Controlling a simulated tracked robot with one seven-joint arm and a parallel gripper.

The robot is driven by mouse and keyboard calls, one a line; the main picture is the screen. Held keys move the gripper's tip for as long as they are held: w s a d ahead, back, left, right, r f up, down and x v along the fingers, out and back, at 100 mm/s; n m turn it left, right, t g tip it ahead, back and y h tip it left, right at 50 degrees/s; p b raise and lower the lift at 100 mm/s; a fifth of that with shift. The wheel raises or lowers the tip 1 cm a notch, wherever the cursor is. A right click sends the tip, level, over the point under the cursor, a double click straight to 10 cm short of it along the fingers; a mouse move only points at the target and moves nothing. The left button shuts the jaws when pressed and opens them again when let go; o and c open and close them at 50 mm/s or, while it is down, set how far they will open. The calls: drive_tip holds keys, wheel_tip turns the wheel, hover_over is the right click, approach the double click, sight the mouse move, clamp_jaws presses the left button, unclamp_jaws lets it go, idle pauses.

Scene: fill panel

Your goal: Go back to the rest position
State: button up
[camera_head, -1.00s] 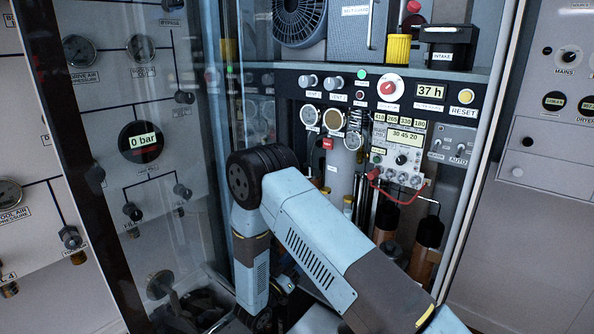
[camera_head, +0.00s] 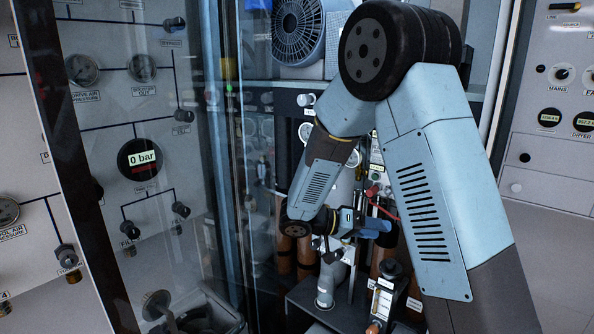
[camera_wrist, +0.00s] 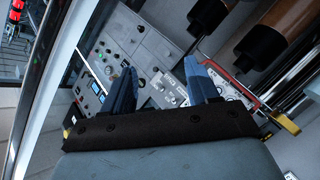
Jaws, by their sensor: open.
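My gripper (camera_head: 383,227) shows in the head view in front of the open cabinet, low and near the middle. It points to the right, and my folded arm rises above it. In the wrist view my gripper (camera_wrist: 160,64) has its two blue fingers well apart with nothing between them. Behind the fingers are a grey control panel (camera_wrist: 112,40) with knobs and a paler unit with a red handle (camera_wrist: 236,84). Whether the fingers touch anything cannot be told.
A glass door (camera_head: 185,235) with a dark frame stands left of my arm. A fan (camera_head: 298,30) sits on the upper shelf. Brown cylinders (camera_head: 305,250) and labelled fittings (camera_head: 384,290) crowd the cabinet's lower part. A grey wall panel (camera_head: 560,130) is at the right.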

drive_tip(key=s+d+r+n+t+y, duration=0.2)
drive_tip(key=s+r+y, duration=0.5)
drive_tip(key=s, duration=0.5)
drive_tip(key=s+d+r+n+t+y, duration=0.2)
drive_tip(key=s+r+n+y, duration=0.3)
drive_tip(key=s+r+y, duration=0.3)
drive_tip(key=shift+s+t, duration=0.3)
drive_tip(key=shift+s, duration=1.55)
